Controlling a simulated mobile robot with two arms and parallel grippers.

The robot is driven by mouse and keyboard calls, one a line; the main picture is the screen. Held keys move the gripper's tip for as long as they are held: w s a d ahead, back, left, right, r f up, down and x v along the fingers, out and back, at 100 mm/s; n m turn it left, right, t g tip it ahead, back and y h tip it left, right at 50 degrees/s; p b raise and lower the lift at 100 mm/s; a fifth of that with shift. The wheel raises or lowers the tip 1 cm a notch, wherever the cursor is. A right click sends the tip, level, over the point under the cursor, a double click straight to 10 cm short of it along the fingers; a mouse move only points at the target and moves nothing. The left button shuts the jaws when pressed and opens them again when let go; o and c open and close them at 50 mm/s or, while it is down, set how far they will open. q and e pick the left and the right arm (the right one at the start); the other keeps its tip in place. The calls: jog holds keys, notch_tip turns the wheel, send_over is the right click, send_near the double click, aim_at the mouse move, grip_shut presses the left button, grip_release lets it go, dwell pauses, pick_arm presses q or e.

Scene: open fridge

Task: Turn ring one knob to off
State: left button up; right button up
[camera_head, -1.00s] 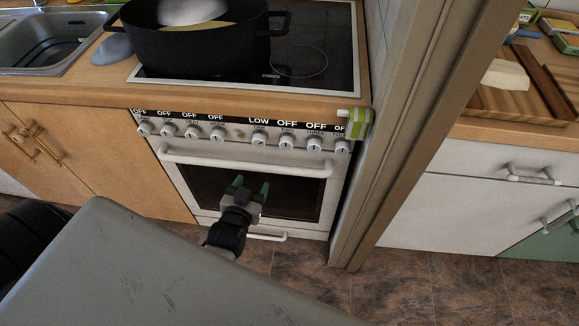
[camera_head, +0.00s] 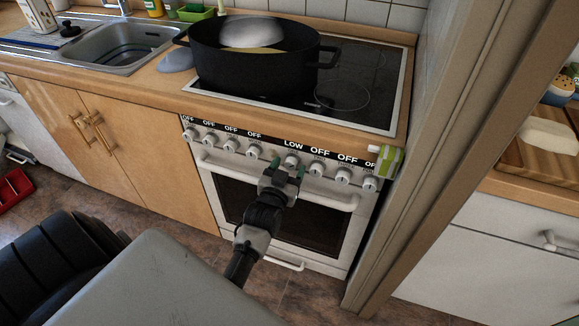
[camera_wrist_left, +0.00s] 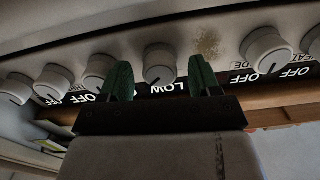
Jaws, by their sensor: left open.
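The oven's knob row runs along its front panel. The knob under the word LOW (camera_head: 291,160) is light grey and round; the other readable labels say OFF. My left gripper (camera_head: 287,170) is open and empty in front of the panel at the LOW knob, its green fingertips pointing at the panel. In the left wrist view, which is upside down, the LOW knob (camera_wrist_left: 159,63) appears between the two open fingers (camera_wrist_left: 160,80). I cannot tell whether the fingertips reach around it. My right gripper is not in view.
A black pot (camera_head: 250,65) stands on the hob (camera_head: 365,105). The oven handle (camera_head: 320,197) runs below the knobs. A green and white cloth-like item (camera_head: 390,160) is at the panel's right end, beside a wall post (camera_head: 440,150). The sink (camera_head: 125,48) is left.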

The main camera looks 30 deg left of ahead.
pick_arm(q)
jog(key=shift+w+a, duration=0.1)
jog(key=shift+w, duration=0.3)
jog(key=shift+c, duration=0.4)
jog(key=c, duration=0.9)
jog(key=shift+o, duration=0.2)
